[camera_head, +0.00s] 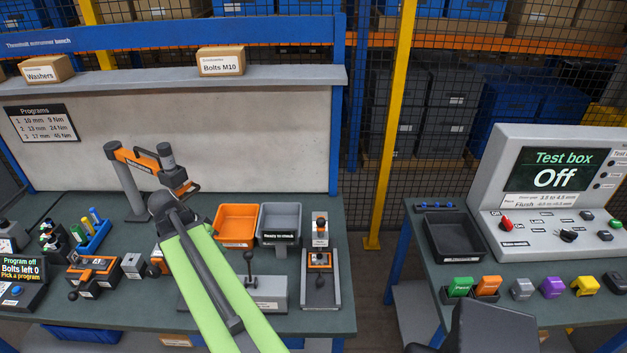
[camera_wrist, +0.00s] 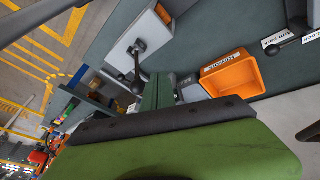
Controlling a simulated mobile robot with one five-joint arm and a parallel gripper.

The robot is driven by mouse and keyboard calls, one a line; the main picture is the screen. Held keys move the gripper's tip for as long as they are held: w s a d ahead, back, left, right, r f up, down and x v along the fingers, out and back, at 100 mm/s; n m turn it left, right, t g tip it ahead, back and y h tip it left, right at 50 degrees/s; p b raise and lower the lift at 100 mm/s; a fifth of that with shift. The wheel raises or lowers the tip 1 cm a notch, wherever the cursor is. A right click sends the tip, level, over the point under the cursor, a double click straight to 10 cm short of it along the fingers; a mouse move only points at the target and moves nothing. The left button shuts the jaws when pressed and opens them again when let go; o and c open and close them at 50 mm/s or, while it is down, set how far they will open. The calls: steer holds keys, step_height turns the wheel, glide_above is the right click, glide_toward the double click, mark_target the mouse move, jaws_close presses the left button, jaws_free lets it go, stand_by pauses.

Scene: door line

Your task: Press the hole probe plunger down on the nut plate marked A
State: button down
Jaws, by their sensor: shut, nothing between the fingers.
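My green arm reaches up from the bottom of the head view, and its dark end, my gripper (camera_head: 163,203), is over the bench left of the orange tray. It is shut and empty; its fingers are hard to tell apart. A small upright device with an orange and black top (camera_head: 320,228) stands at the bench's right end and may be the hole probe; its label is too small to read. My gripper is well to its left, not touching it. The wrist view shows mainly a green arm part and the orange tray (camera_wrist: 235,82).
The orange tray (camera_head: 236,222) and a grey tray (camera_head: 279,241) stand behind a grey block with a black-knobbed lever (camera_head: 249,262). An orange and grey jointed tool arm (camera_head: 140,165) stands left. The test box (camera_head: 555,185) is on a separate table, across a gap.

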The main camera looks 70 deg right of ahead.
steer(key=s+d+r+m+g+p, duration=0.3)
steer(key=s+d+r+m+p, duration=0.5)
steer(key=s+d+r+m, duration=0.5)
steer(key=s+d+r, duration=0.3)
steer(key=s, duration=0.3)
steer(key=shift+d+g, duration=0.35)
steer(key=shift+g, duration=0.05)
steer(key=shift+f, duration=0.1)
steer(key=b, duration=0.9)
glide_above(317, 222)
steer(key=f, duration=0.9)
steer(key=shift+s+a, duration=0.15)
steer(key=shift+s, duration=0.25)
steer(key=shift+w+f+b, duration=0.15)
steer(key=shift+f+b, duration=0.3)
steer(key=shift+f, duration=0.1)
steer(key=shift+w+f+b, duration=0.15)
steer(key=shift+f+b, duration=0.3)
steer(key=shift+f, duration=0.25)
steer(key=shift+w, duration=0.1)
